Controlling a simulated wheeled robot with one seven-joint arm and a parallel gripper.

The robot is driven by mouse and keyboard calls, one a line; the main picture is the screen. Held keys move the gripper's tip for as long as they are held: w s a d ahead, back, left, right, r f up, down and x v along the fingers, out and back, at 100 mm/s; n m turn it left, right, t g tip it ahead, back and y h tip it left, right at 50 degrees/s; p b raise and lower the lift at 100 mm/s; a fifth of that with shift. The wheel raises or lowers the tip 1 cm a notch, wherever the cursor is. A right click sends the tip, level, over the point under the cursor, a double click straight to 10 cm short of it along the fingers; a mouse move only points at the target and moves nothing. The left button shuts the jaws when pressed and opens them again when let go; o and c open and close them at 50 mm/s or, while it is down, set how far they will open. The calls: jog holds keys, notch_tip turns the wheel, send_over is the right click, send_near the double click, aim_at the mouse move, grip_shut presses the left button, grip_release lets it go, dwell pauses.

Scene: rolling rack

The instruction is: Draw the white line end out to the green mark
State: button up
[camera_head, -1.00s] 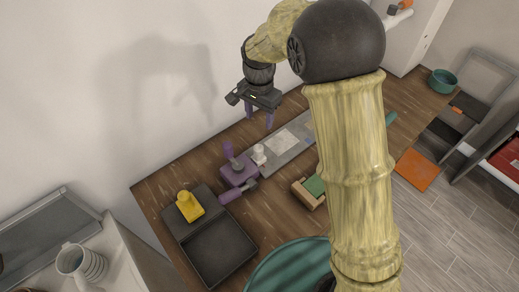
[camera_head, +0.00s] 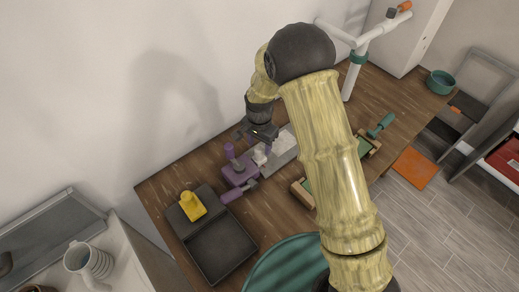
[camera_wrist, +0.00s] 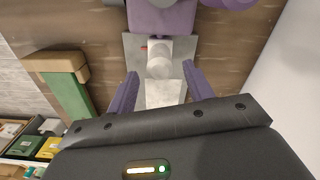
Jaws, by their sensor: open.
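The white line end is probably the white knob (camera_head: 259,157) beside a purple block (camera_head: 238,173) on a grey plate (camera_head: 282,148). In the wrist view a white rounded piece (camera_wrist: 159,62) sits over the grey plate, close to the purple block (camera_wrist: 160,15). My gripper (camera_head: 266,148) has its purple fingers pointing down above the plate. In the wrist view my gripper (camera_wrist: 160,78) is open, one fingertip on each side of the white piece; contact cannot be told. I cannot make out a distinct green mark on the plate.
A purple-handled tool (camera_head: 238,191) lies beside the block. A dark tray (camera_head: 222,252) with a yellow item (camera_head: 192,206) is at left. A wooden holder with green (camera_head: 303,193) is partly behind my arm. A white post (camera_head: 350,82) with a teal ring stands at the back right.

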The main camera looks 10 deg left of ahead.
aim_at(259, 155)
jog(key=shift+f+p, duration=0.55)
jog(key=shift+f, duration=1.85)
grip_shut()
jog(key=shift+w, duration=0.15)
